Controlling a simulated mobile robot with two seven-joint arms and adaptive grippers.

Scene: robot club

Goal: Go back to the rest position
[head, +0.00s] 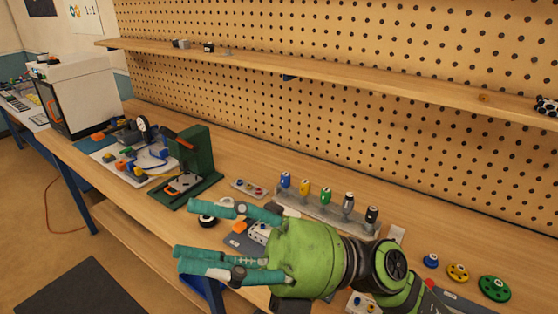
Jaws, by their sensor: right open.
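My right gripper (214,238) is green with teal fingers and shows in the lower middle of the head view. Its arm comes in from the lower right. The fingers point left and are spread apart, with nothing between them. It hangs over the front part of the wooden workbench (150,214). The gripper hides part of the bench and some small parts under it. My left gripper does not show.
A green press-like stand (197,155) is left of the gripper. A rack (322,211) with several coloured-handled tools stands behind it. Coloured wheels (494,288) lie at right. A white boxy machine (80,95) stands far left. A shelf (330,82) runs along the pegboard.

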